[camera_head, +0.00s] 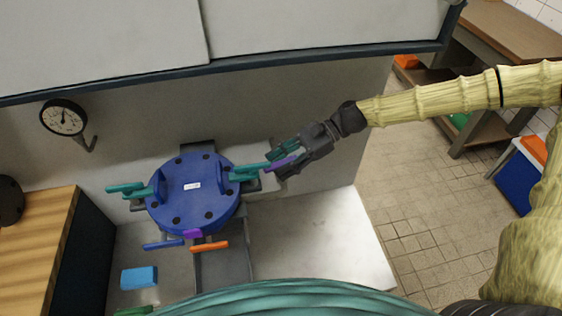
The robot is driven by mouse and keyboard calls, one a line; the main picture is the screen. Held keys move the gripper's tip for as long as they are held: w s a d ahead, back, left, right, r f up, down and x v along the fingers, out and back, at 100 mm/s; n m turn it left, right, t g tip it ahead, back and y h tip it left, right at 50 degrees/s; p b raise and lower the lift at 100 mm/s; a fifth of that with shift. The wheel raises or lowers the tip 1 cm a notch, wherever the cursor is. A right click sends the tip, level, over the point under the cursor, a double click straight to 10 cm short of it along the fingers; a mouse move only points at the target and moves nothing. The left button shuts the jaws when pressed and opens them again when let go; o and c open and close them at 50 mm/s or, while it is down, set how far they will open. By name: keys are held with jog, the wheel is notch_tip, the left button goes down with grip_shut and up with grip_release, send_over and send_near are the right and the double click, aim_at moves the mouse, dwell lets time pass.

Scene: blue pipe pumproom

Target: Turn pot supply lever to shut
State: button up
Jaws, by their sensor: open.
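A round blue pot (172,215) with dark bolts and a small white label sits on a grey stand by the wall. Teal handles stick out at its left (127,189) and right (248,173). An orange lever (210,246) and a blue lever (163,245) show at its front, with a purple piece (193,233) between them. I cannot tell which one is the pot supply lever. My gripper (284,160) is open just right of the right teal handle. A purple part (279,164) shows at its jaws; I cannot tell whether they touch it.
A round gauge (63,118) hangs on the wall at left. A wooden-topped counter (35,235) stands at left. A light blue block (139,278) lies at lower left. Tiled floor (415,200) is open at right, near a blue bin (517,180).

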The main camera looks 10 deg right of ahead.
grip_shut()
jog(key=shift+r, duration=0.1)
jog(key=shift+m+t+p, duration=0.45)
jog(key=shift+m+t, duration=0.25)
jog(key=shift+m+t+y, duration=0.3)
jog(key=shift+m+t, duration=0.5)
jog(key=shift+t, duration=0.2)
